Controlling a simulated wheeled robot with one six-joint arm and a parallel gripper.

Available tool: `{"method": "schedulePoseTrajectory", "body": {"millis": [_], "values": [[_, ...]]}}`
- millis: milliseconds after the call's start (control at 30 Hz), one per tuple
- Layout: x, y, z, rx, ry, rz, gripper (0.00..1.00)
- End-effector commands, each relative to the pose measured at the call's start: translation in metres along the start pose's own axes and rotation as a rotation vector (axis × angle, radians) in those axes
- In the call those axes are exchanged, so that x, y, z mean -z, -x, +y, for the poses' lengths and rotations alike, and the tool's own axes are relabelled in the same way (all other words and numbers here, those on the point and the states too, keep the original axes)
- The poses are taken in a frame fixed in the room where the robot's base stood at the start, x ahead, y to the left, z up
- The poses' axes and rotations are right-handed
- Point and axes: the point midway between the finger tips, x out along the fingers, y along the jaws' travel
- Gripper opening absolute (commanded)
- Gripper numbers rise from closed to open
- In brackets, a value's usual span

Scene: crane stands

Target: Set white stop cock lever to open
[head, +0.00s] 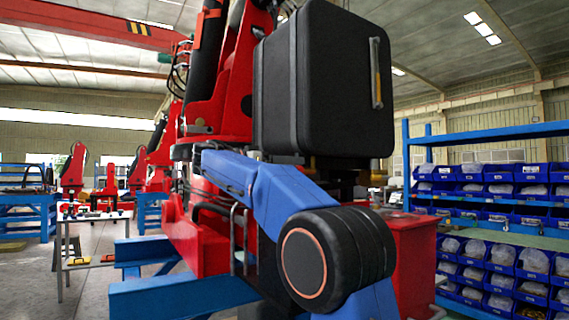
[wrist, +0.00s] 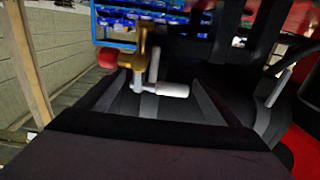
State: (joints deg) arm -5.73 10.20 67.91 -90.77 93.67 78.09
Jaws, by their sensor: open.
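In the wrist view a white stop cock lever (wrist: 172,90) with a rounded grip points to the right, below a brass-coloured valve body (wrist: 135,57). My gripper (wrist: 158,85) is open, with its dark fingers on either side of the lever in the picture. The white grip appears between them; I cannot tell whether either finger touches it. In the head view the lever and my gripper are hidden behind my blue arm and the black tank (head: 340,80).
A second, pale lever (wrist: 280,88) is at the right of the wrist view, and a red knob (wrist: 107,58) is left of the valve. Red crane parts (head: 215,120) stand close to my arm. Shelves of blue bins (head: 490,190) stand at the right.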

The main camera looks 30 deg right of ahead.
Motion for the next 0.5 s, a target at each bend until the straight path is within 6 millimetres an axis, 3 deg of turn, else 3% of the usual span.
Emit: {"method": "schedulePoseTrajectory", "body": {"millis": [267, 500], "values": [[0.0000, -0.0011, 0.0000, 0.000, 0.000, 0.000, 0.87], [0.0000, -0.0010, 0.0000, 0.000, 0.000, 0.000, 0.29]]}}
